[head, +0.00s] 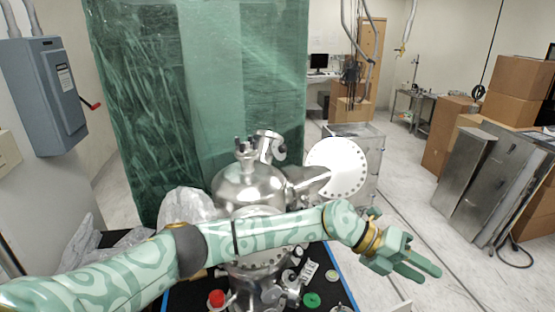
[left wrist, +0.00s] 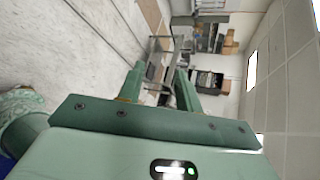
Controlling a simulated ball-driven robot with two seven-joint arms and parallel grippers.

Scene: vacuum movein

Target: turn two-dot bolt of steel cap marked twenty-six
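My left arm crosses the head view from the left, in front of a shiny steel vessel (head: 248,186). My left gripper (head: 418,263) is out to the right of the vessel, over the floor. In the left wrist view its two fingers (left wrist: 159,75) stand apart with nothing between them. A pale round flange (head: 337,168) with holes around its rim faces me on the vessel's right side. No marking twenty-six and no two-dot bolt can be made out. My arm hides the vessel's middle. My right gripper is not in view.
A dark table with a blue edge holds a red cap (head: 216,298), a green cap (head: 312,299) and small metal fittings. A green plastic curtain (head: 200,90) hangs behind the vessel. Cardboard boxes (head: 518,88) and metal panels (head: 482,172) stand at right. The floor between is clear.

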